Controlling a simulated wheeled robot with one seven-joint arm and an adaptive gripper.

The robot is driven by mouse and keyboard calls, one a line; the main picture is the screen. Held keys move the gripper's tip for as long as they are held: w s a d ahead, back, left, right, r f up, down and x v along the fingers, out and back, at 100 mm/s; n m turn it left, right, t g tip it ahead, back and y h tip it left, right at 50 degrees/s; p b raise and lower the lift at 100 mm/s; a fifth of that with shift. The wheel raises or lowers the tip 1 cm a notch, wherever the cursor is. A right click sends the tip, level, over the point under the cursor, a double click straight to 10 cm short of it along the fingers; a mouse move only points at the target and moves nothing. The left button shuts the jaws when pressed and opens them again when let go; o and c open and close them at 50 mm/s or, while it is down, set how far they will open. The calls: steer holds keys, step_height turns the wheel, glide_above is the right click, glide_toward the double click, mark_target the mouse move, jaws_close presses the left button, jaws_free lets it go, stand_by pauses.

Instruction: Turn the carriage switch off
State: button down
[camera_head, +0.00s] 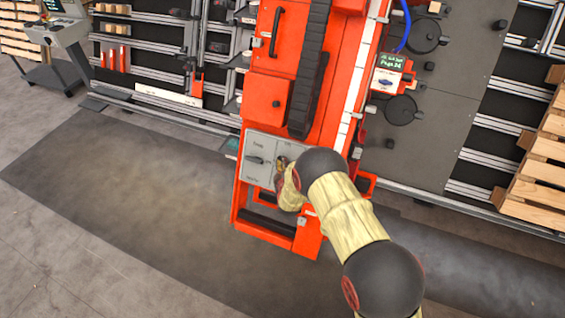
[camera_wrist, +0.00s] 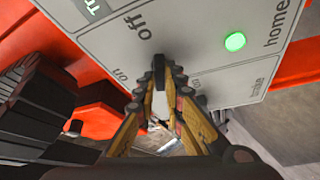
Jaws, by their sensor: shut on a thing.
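The grey control panel (camera_head: 256,147) is on the lower front of the red gantry. In the wrist view the panel (camera_wrist: 200,25) carries the labels "off", "on", "home" and "brake", and a lit green round light. In the head view my gripper (camera_head: 283,164) is at the panel's right side, partly covered by my wrist.
A dark lever (camera_head: 255,160) is on the panel's left half. A black cable chain (camera_head: 308,75) runs up the red gantry (camera_head: 270,100). A small display box (camera_head: 390,75) is at upper right. Wooden pallets (camera_head: 545,150) are at far right.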

steer(key=shift+r+n+g+y+p, duration=0.1)
steer(key=shift+n+g+y+p, duration=0.25)
steer(key=shift+n, duration=0.6)
steer(key=shift+r+n+g+y+p, duration=0.15)
steer(key=shift+n+g, duration=0.3)
steer(key=shift+n, duration=0.5)
steer(key=shift+f, duration=0.1)
steer(key=c, duration=2)
jaws_free()
steer(key=shift+o, duration=0.6)
steer(key=v, duration=1.2)
steer(key=shift+w+a, duration=0.1)
steer(key=shift+w, duration=0.05)
